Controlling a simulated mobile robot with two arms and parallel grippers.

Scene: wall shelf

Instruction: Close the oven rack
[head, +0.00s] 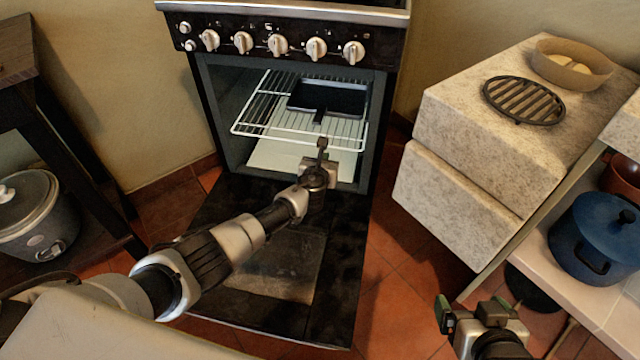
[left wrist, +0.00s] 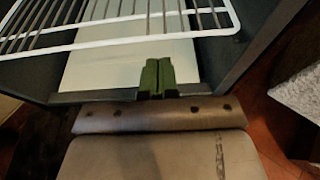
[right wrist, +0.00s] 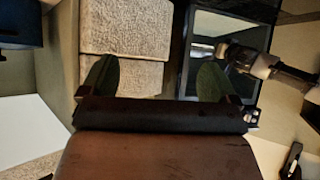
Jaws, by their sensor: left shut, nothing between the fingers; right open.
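The oven (head: 290,60) stands with its black door (head: 280,260) folded down flat. A white wire oven rack (head: 262,113) sticks out of the cavity towards me, with a black pan (head: 335,98) on it. My left gripper (head: 322,145) is shut and empty, just in front of the rack's front edge. In the left wrist view, the green fingertips (left wrist: 157,76) are together below the white rack rim (left wrist: 120,40); I cannot tell if they touch it. My right gripper (head: 470,312) is open and empty, low at the right, away from the oven; its fingers (right wrist: 155,78) are spread in the right wrist view.
A stone block (head: 480,140) at the right bears a round black grill (head: 524,100) and a bowl (head: 572,66). A blue pot (head: 598,238) stands on the lower right counter. A dark table and a cooker (head: 35,215) are at the left.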

